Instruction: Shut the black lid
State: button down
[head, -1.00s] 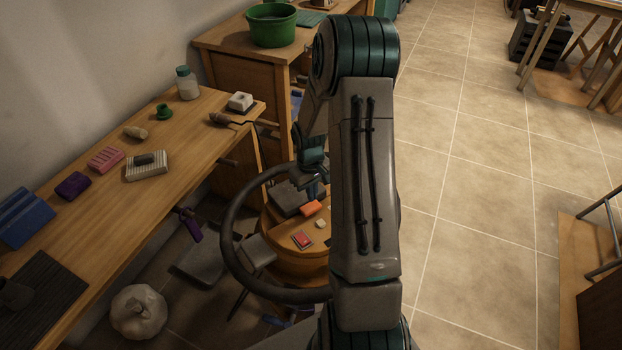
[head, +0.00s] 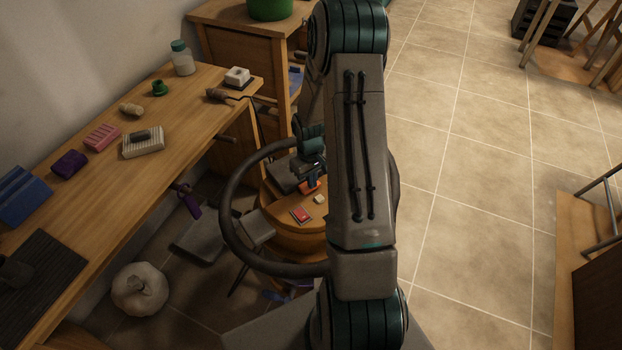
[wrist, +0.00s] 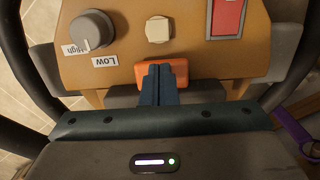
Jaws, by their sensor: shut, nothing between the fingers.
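A dark grey slab (head: 283,178), possibly the black lid, shows at the back of a round-fronted wooden unit (head: 285,217), partly hidden by my arm. I cannot tell how far open it is. My gripper (head: 309,178) is over the unit, pointing down. In the wrist view my gripper (wrist: 160,70) is shut and empty, its tips overlapping an orange block (wrist: 183,72) at the edge of the wooden panel. I cannot tell whether they touch. The panel also carries a grey knob (wrist: 92,28), a cream button (wrist: 158,30) and a red switch (wrist: 228,16).
A dark ring (head: 226,215) curves around the unit. A wooden workbench (head: 105,185) with several small items runs along the left wall. A wooden cabinet (head: 235,48) stands behind. A white pumpkin-like object (head: 139,290) lies on the floor.

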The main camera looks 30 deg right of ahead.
notch_tip(320, 180, up, 13)
jog(key=p, duration=0.3)
jog(key=s+a+r+t, duration=0.1)
jog(key=s+a+r, duration=0.25)
jog(key=r, duration=0.35)
jog(key=s+a+r+t, duration=0.1)
jog(key=s+a+r, duration=0.25)
jog(key=r, duration=0.35)
jog(key=s+a+r+m+t+p, duration=0.1)
jog(key=s+a+r, duration=0.5)
jog(key=s, duration=0.5)
jog(key=shift+s+a+r+m+t+p, duration=0.2)
jog(key=shift+a+r+m+t+p, duration=0.15)
jog(key=shift+a, duration=0.25)
dwell(0.6)
